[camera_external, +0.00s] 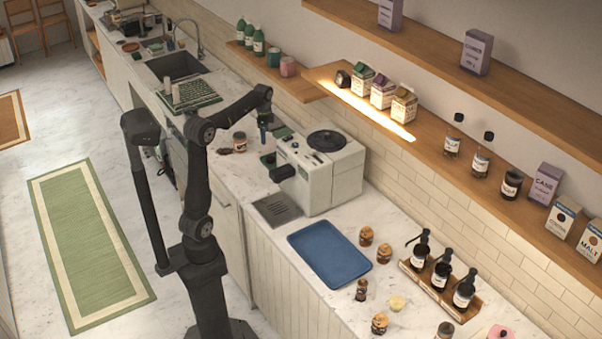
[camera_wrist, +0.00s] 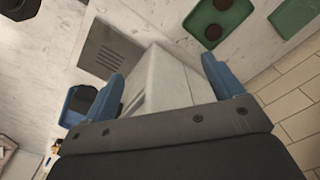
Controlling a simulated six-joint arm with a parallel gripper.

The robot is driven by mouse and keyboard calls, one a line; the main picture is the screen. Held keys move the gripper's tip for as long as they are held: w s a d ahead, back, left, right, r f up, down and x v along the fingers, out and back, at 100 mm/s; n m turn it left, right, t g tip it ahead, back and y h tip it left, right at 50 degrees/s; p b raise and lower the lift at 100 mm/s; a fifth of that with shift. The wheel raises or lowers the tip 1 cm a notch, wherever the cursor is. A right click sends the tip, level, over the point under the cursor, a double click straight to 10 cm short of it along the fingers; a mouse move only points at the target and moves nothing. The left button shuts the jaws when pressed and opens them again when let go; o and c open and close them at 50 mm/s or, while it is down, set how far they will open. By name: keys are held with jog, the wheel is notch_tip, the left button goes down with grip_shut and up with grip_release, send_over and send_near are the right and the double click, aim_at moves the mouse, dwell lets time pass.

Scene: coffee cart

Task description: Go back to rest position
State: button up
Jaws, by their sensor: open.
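My gripper (camera_external: 265,124) hangs at the end of my arm, over the counter just left of the white coffee machine (camera_external: 335,172) in the external view. In the wrist view its two blue fingers (camera_wrist: 165,84) are spread wide apart with nothing held between them. The pale body of the machine (camera_wrist: 160,75) shows behind and between the fingers. My gripper looks clear of the counter, though its exact height is hard to tell.
A drip grate (camera_external: 277,209) and a blue tray (camera_external: 330,255) lie in front. Green trays (camera_wrist: 215,22) lie near the wall. Bottles stand in a wooden rack (camera_external: 433,289). A lit shelf (camera_external: 375,112) runs above.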

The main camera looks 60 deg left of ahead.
jog(key=s+d+r+m, duration=0.1)
jog(key=d+m, duration=0.1)
jog(key=d, duration=0.7)
jog(key=s+d+r+m, duration=0.1)
jog(key=s+d+m, duration=0.1)
jog(key=d, duration=0.7)
jog(key=shift+s+d+r+m, duration=0.15)
jog(key=shift+r+m, duration=0.25)
jog(key=shift+m, duration=0.2)
jog(key=o, duration=0.3)
